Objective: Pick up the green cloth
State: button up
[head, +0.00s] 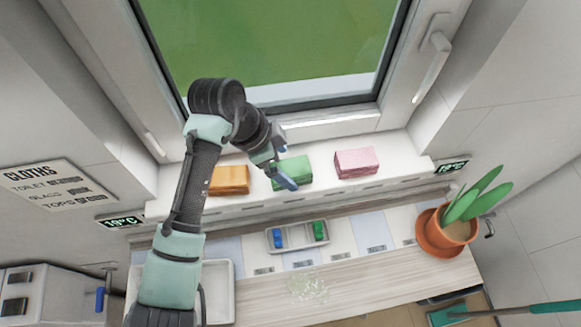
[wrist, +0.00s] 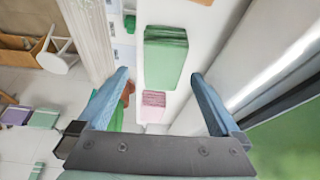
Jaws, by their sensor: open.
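The green cloth (head: 292,172) is a folded stack on the white window sill, between an orange cloth and a pink cloth. It also shows in the wrist view (wrist: 166,56), ahead of and between my fingers. My gripper (head: 284,172) is at the green cloth's left side in the head view, with a blue finger overlapping its near left part. In the wrist view my gripper (wrist: 162,98) is open with two blue fingers spread wide and nothing between the tips. I cannot tell whether a finger touches the cloth.
The orange cloth (head: 229,180) lies left and the pink cloth (head: 356,162) right on the sill (head: 325,183). The window frame stands close behind. Below are a small tray (head: 297,247) with blue and green items, a white tray (head: 220,290) and a potted plant (head: 448,232).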

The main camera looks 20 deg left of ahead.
aim_at(290, 169)
jog(key=p+x, duration=0.1)
jog(key=x, duration=0.3)
jog(key=c, duration=1.4)
jog(key=shift+o, duration=0.2)
jog(key=shift+r, duration=0.1)
notch_tip(290, 169, up, 10)
jog(key=b, duration=0.3)
